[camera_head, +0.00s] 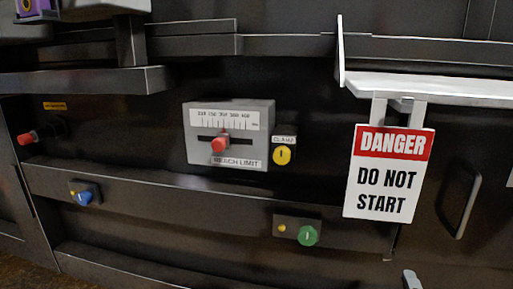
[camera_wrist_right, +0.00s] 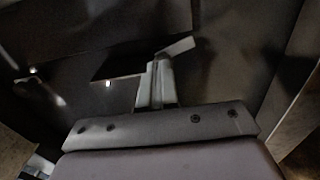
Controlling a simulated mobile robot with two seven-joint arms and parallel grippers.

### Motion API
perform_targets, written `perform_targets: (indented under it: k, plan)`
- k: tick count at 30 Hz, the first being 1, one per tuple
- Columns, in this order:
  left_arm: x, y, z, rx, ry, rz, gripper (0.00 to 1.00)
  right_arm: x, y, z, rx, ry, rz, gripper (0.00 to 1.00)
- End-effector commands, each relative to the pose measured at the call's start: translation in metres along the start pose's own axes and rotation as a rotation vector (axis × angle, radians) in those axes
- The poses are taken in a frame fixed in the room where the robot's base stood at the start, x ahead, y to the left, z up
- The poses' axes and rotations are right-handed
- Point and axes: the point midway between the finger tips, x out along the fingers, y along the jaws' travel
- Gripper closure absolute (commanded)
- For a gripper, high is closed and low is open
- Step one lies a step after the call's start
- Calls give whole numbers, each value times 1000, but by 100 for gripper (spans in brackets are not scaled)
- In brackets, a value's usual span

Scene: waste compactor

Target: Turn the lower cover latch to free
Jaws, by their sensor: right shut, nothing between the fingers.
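I cannot pick out the lower cover latch for certain in either view. In the right wrist view, the fingers of my right gripper (camera_wrist_right: 156,82) are together with nothing between them. A small pale tilted flat piece (camera_wrist_right: 176,47) shows just beyond the fingertips; whether they touch it I cannot tell. In the head view, only a small grey tip of my right gripper (camera_head: 411,279) shows at the bottom edge, below the danger sign and in front of the dark lower panel. My left gripper is out of view.
A danger sign (camera_head: 388,176) hangs under a pale shelf (camera_head: 430,88). A door handle (camera_head: 468,205) stands at right. The dark front carries a reach limit slider box (camera_head: 228,120), a yellow clamp knob (camera_head: 282,155), a green knob (camera_head: 308,236), a blue knob (camera_head: 84,197) and a red knob (camera_head: 27,137).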

Motion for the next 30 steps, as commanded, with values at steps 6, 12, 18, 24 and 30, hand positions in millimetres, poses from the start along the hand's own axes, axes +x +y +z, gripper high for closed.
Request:
perform_targets:
  k: [6,12,18,24,30]
  plan:
    - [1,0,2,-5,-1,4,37,-5,6,-1,-4,0,-7,100]
    - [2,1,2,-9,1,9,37,8,6,0,-3,-4,-9,100]
    - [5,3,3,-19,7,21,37,34,5,0,-3,-4,-9,100]
    - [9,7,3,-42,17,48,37,54,4,0,-1,-4,-10,100]
    - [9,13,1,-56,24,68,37,64,6,0,-2,-4,-7,100]
